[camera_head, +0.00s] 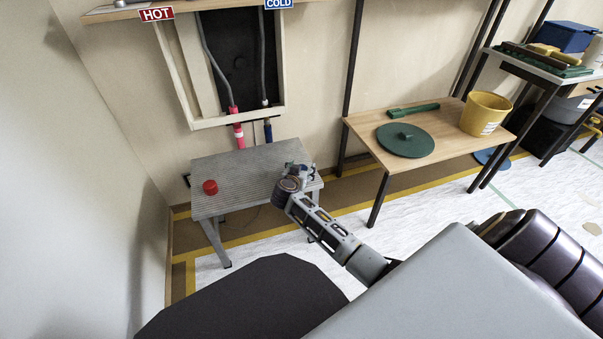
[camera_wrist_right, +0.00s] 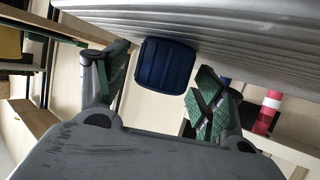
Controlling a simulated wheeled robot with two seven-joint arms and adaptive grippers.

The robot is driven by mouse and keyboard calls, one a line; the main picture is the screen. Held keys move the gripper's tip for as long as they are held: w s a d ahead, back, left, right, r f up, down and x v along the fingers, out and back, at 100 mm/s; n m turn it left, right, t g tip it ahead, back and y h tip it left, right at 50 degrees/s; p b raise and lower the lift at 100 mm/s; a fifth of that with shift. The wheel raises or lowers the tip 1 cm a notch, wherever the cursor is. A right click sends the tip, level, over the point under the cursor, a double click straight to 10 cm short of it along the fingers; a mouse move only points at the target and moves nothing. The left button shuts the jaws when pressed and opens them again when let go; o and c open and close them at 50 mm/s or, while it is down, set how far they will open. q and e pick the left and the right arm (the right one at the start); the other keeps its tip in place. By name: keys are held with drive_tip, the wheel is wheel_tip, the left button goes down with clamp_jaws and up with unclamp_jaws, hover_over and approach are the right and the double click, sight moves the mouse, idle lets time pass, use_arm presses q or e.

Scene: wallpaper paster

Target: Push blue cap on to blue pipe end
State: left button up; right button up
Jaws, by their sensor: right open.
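The blue cap (camera_wrist_right: 166,66) is in the right wrist view, on the ribbed top of the small grey table (camera_head: 235,170). My right gripper (camera_head: 298,170) is over the table's right side; in the wrist view its fingers (camera_wrist_right: 160,85) are spread, one on each side of the cap, with visible gaps. In the head view the gripper hides the cap. The blue pipe end (camera_head: 268,131) hangs at the wall behind the table, below the COLD sign (camera_head: 278,4). My left gripper is not in view.
A red cap (camera_head: 210,187) stands on the table's left part. The red pipe end (camera_head: 239,136) hangs beside the blue one. A wooden bench (camera_head: 450,150) to the right holds a green disc (camera_head: 405,141) and a yellow bucket (camera_head: 486,113). The table's middle is clear.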

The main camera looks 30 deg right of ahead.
drive_tip(key=c, duration=1)
drive_tip(key=shift+c, duration=0.2)
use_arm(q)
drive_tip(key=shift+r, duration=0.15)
use_arm(e)
drive_tip(key=shift+r, duration=0.2)
drive_tip(key=shift+r+p, duration=0.85)
drive_tip(key=shift+r, duration=0.3)
wheel_tip(320, 180, up, 6)
drive_tip(key=p, duration=0.3)
drive_tip(key=shift+r+p, duration=0.5)
drive_tip(key=shift+r, duration=0.15)
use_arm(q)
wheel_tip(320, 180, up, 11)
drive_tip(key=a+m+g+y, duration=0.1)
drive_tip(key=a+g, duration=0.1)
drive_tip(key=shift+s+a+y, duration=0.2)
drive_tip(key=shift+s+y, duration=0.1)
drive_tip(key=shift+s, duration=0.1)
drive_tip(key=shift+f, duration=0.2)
use_arm(e)
drive_tip(key=shift+s, duration=0.1)
